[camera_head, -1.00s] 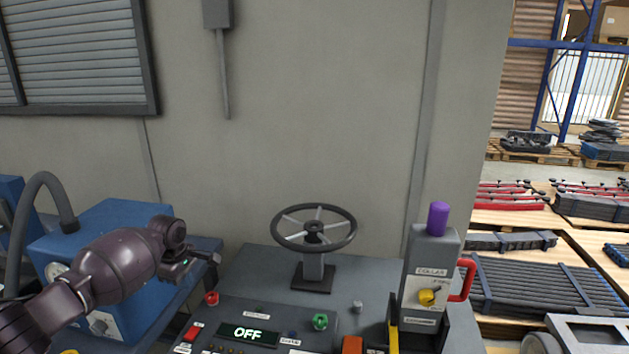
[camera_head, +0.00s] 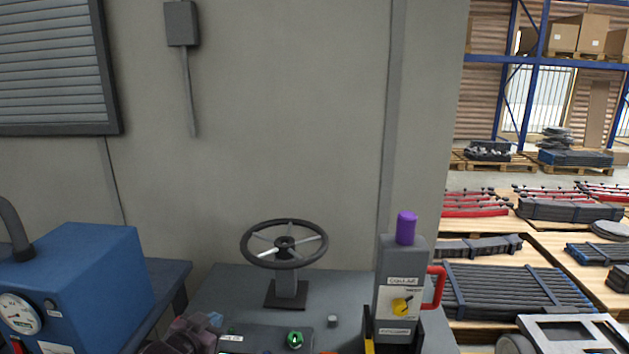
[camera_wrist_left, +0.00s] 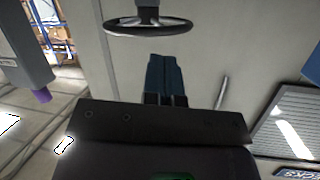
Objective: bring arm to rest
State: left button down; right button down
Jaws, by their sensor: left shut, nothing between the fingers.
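My left arm shows only at the bottom edge of the head view, with its dark wrist and a bluish bit of the left gripper (camera_head: 214,319) by the near edge of the control panel (camera_head: 265,338). In the left wrist view the two blue fingers of the left gripper (camera_wrist_left: 167,62) lie side by side, shut and empty. The wrist picture is upside down, and the handwheel (camera_wrist_left: 148,25) appears beyond the fingertips, apart from them. My right gripper is in neither view.
The handwheel (camera_head: 285,244) stands on the grey bench (camera_head: 230,288). A grey collar unit (camera_head: 400,285) with a purple cap (camera_head: 406,228) and a red handle (camera_head: 437,287) stands to its right. A blue machine (camera_head: 85,285) with a gauge is at left. Pallets of parts fill the right.

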pick_arm(q)
jog(key=s+a+f+n+y, duration=0.1)
jog(key=s+f, duration=0.4)
jog(key=s, duration=0.5)
jog(key=s+a+f+n+g+y+b, duration=0.1)
jog(key=s+a+f, duration=0.1)
jog(key=s+f, duration=0.4)
jog(key=s+a+f+n+g+y, duration=0.1)
jog(key=s+f, duration=0.5)
jog(key=s, duration=0.8)
jog(key=shift+s+a+n+y, duration=0.4)
jog(key=shift+a+n+y, duration=0.1)
jog(key=shift+a, duration=0.2)
